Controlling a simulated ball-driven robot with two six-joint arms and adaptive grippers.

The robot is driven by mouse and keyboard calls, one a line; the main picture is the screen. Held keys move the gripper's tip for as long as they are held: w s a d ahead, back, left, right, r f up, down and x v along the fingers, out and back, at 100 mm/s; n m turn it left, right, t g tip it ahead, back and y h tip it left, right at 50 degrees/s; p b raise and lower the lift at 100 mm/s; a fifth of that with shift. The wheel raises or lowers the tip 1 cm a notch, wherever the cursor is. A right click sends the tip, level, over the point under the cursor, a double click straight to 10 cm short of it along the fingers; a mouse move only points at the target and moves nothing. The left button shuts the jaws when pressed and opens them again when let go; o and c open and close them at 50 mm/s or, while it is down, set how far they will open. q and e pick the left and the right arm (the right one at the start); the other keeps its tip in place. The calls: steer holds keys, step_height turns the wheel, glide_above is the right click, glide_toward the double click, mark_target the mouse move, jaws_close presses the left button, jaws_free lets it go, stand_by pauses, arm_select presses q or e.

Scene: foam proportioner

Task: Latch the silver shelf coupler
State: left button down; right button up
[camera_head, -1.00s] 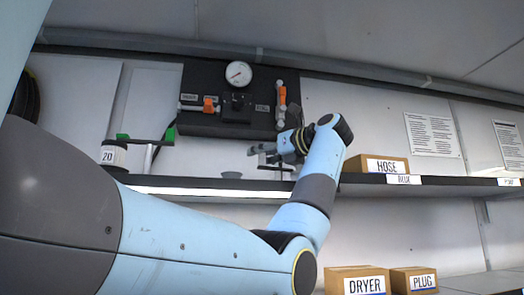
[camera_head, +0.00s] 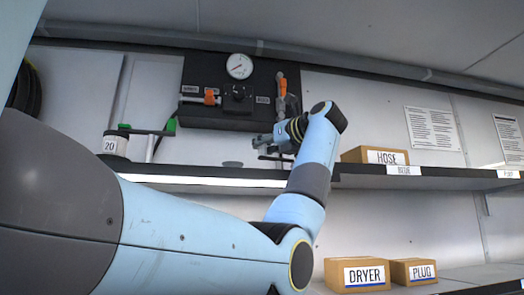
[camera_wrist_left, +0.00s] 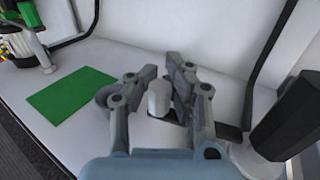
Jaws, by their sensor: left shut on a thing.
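My left gripper (camera_head: 264,140) is above the shelf, in front of the lower right of the black gauge panel (camera_head: 219,114). In the left wrist view its fingers (camera_wrist_left: 160,78) are closed around a short pale silver cylinder (camera_wrist_left: 158,98), which I take to be the silver shelf coupler. My right gripper is not in view.
The shelf (camera_head: 400,180) carries a HOSE box (camera_head: 375,154), a flat grey dish (camera_head: 232,164) and a container marked 20 (camera_head: 115,144) beside a green-ended bar (camera_head: 146,131). DRYER (camera_head: 357,273) and PLUG (camera_head: 413,271) boxes stand below. A green mat (camera_wrist_left: 72,92) lies beside the gripper.

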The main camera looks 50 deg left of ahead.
arm_select(q)
steer(key=shift+p, duration=0.3)
steer(key=shift+a+r, duration=0.1)
stand_by(0.8)
steer(key=c, duration=2)
jaws_free()
steer(key=o, duration=0.4)
steer(key=shift+w+d, duration=0.15)
steer(key=shift+d, duration=0.1)
steer(key=o, duration=0.4)
steer(key=shift+o, duration=0.2)
steer(key=shift+a, duration=0.15)
steer(key=d, duration=1.2)
